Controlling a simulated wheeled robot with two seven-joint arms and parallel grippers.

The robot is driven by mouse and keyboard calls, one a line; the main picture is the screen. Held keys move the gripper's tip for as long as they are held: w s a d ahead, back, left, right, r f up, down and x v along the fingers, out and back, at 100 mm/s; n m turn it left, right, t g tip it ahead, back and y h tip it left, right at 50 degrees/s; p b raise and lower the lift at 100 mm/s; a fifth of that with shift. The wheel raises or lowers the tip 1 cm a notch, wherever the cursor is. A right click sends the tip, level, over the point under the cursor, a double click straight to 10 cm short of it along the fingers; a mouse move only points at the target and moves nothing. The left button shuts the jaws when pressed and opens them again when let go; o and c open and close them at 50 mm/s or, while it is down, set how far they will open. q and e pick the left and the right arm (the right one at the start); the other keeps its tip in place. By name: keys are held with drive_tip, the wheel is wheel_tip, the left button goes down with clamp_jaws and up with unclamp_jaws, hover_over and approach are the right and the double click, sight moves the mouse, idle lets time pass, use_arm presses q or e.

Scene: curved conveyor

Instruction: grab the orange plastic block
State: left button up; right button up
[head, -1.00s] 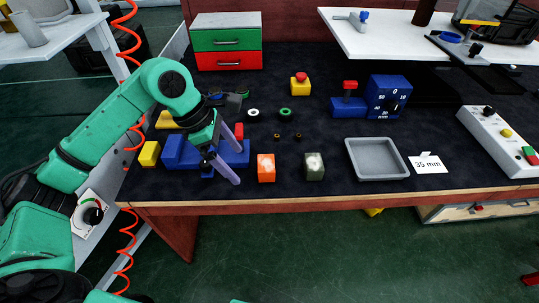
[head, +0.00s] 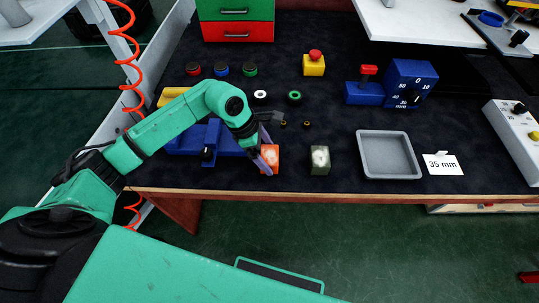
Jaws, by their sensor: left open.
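The orange plastic block (head: 271,154) stands near the front edge of the dark table mat, with a pale patch on its face. My left gripper (head: 264,160) is at the block's left side, its purple fingers open and overlapping the block's left edge in the picture. I cannot tell whether a finger touches it or whether the far finger is behind it. My right gripper is not in view.
A dark grey-green block (head: 319,160) stands just right of the orange one. A grey tray (head: 388,174) and a "35 mm" card (head: 442,164) are farther right. A blue fixture (head: 200,153) lies left, partly behind my arm. Small rings and a yellow-red button box (head: 314,67) are behind.

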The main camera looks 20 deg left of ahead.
use_arm(q)
drive_tip(key=shift+x, duration=0.8)
drive_tip(key=c, duration=1.2)
drive_tip(key=shift+w+r, duration=0.1)
drive_tip(key=shift+r, duration=0.05)
